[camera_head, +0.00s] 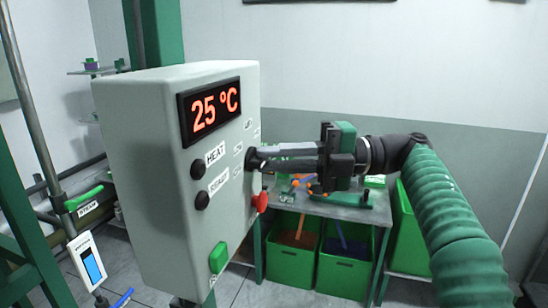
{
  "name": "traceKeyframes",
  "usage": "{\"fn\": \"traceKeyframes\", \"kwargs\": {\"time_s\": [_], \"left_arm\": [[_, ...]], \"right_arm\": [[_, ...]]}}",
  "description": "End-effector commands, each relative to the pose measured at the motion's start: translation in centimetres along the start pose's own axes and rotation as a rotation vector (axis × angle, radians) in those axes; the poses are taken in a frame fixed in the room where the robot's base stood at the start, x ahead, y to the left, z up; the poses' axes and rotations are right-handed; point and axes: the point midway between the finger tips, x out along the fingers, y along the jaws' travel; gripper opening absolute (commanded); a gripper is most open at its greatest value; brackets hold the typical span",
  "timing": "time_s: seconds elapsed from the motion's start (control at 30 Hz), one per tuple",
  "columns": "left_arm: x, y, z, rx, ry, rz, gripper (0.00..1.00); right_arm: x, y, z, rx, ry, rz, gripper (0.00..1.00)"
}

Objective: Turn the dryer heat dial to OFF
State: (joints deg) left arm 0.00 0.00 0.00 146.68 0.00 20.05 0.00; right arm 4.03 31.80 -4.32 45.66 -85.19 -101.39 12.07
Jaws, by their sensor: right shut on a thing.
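The dryer control box (160,145) is a pale grey cabinet in the left middle of the head view. Its red display (210,110) reads 25 °C. A black dial (253,158) on its right-hand part is mostly hidden by my right gripper's fingertips. My right gripper (262,160) comes in from the right and is shut on this dial. Small labels surround the dial, too small to read. A round black knob (198,169) beside the label HEAT sits on the box's front, with another black knob (202,200) below it. My left gripper is not in view.
A red knob (260,202) sits just below my right gripper, and a green switch (218,257) is low on the box. A work table (335,209) stands behind, with green bins (291,268) of dye below. A green steam lever (84,198) is at the left.

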Motion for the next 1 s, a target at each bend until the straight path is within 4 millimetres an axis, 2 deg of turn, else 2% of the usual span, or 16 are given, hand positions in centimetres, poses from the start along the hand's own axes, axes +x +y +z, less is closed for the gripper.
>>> {"fn": "traceKeyframes", "kwargs": {"time_s": [0.37, 0.4, 0.53, 1.0], "left_arm": [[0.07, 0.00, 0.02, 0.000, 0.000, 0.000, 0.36], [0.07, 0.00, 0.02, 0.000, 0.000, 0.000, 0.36], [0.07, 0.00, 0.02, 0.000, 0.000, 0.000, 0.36], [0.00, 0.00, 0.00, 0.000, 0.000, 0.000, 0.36]], "right_arm": [[-0.02, -0.48, 0.01, 0.000, 0.004, -0.011, 0.00], [-0.02, -0.48, 0.02, 0.001, 0.003, -0.010, 0.17], [-0.02, -0.41, 0.03, 0.000, 0.003, -0.008, 0.34], [-0.34, -0.21, 0.11, -0.001, 0.000, -0.005, 0.35]]}}
